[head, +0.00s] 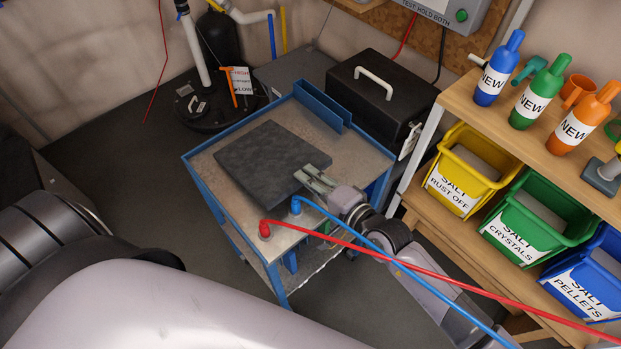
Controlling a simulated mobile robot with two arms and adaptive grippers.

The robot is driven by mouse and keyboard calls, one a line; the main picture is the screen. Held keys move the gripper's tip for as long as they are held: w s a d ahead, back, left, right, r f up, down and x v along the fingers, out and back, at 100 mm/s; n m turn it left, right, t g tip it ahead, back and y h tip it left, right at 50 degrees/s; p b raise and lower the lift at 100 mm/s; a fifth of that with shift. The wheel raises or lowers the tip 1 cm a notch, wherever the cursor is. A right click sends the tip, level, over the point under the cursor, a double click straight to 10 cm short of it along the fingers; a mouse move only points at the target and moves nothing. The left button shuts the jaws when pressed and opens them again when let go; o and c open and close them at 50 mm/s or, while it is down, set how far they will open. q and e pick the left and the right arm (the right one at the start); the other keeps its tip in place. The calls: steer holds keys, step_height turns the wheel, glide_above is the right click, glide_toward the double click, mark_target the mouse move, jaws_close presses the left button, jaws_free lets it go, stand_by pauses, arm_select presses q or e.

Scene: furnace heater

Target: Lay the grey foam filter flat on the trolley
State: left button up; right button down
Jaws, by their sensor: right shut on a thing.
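The grey foam filter (262,158) is a dark, flat square slab over the top of the blue-framed trolley (205,165). It looks level, but I cannot tell whether its whole underside touches the trolley top. My right gripper (314,178) is shut on the filter's near right edge, with the arm coming in from the lower right. The fingertip under the filter is hidden. My left gripper is not in view.
A red hose (420,270) and a blue hose (365,236) end at the trolley's front and cross over my right arm. A black toolbox (375,100) stands behind the trolley. A shelf (455,95) with bottles and salt bins is at the right. Floor (110,170) at left is clear.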

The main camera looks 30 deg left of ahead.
steer(key=c, duration=1.4)
jaws_free()
steer(key=shift+d+f, duration=0.1)
steer(key=shift+s+d, duration=0.15)
steer(key=shift+d, duration=0.1)
steer(key=v, duration=1.1)
steer(key=shift+d, duration=0.1)
